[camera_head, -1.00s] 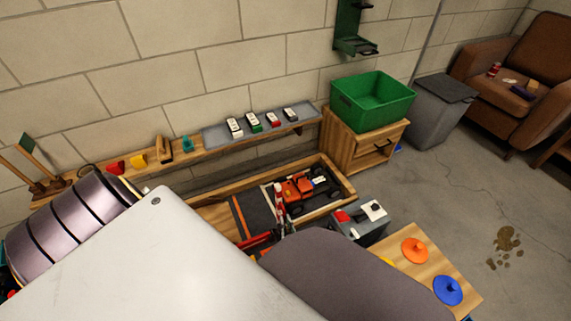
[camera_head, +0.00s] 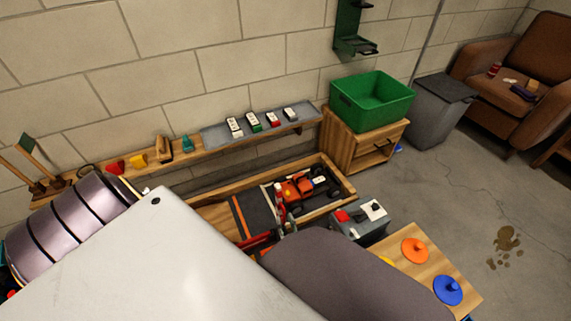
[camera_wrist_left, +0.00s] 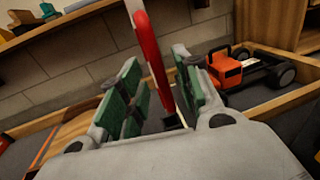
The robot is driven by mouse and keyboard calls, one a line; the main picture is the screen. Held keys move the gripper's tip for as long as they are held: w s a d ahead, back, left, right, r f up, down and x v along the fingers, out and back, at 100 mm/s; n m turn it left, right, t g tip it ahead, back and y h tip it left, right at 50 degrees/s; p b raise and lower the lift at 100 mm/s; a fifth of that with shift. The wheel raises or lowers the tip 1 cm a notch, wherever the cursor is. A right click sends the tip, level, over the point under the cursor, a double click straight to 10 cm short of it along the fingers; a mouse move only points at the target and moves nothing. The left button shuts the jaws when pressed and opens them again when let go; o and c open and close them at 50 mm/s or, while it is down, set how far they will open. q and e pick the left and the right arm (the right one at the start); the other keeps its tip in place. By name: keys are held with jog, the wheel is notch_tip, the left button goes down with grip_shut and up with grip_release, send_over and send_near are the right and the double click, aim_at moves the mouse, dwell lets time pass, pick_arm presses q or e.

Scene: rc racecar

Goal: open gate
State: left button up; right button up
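The red gate bar (camera_wrist_left: 149,45) rises between my left gripper's green-padded fingers in the left wrist view. My left gripper (camera_wrist_left: 160,80) is open around it, with a gap visible on the right side. In the head view a red bar (camera_head: 258,241) shows low at the front of the wooden track box, beside my arm. My right gripper is not in view.
The wooden track box (camera_head: 335,199) lies below a wall shelf (camera_head: 203,148) with small objects. A green bin (camera_head: 372,100) stands behind.

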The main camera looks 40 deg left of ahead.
pick_arm(q)
notch_tip(320, 180, up, 10)
jog(key=shift+f, duration=0.25)
dwell(1.1)
jog(key=shift+r, duration=0.1)
dwell(0.6)
